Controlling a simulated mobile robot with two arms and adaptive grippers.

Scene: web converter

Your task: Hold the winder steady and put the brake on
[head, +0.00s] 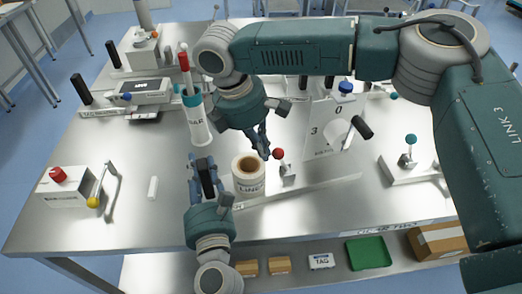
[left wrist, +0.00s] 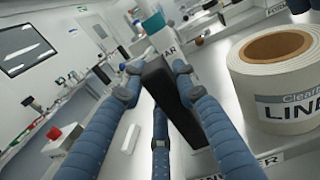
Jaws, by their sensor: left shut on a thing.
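The winder is a long, low metal base (head: 320,190) with a white roll labelled "LINER" (head: 249,178) standing on it. The roll also shows in the left wrist view (left wrist: 280,85). A black upright handle (head: 208,175) stands at the left of the roll. My left gripper (head: 204,164) is shut on this handle; its fingers surround the handle in the left wrist view (left wrist: 168,95). Beside the roll is a short lever with a red ball (head: 279,153), probably the brake. My right gripper (head: 264,152) points down just left of the red ball; its finger opening is unclear.
A panel with numbers (head: 322,132) and a black-gripped crank (head: 362,127) stands right of the lever. A box with a red button (head: 65,185) and a yellow-knobbed lever (head: 94,201) are at the left.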

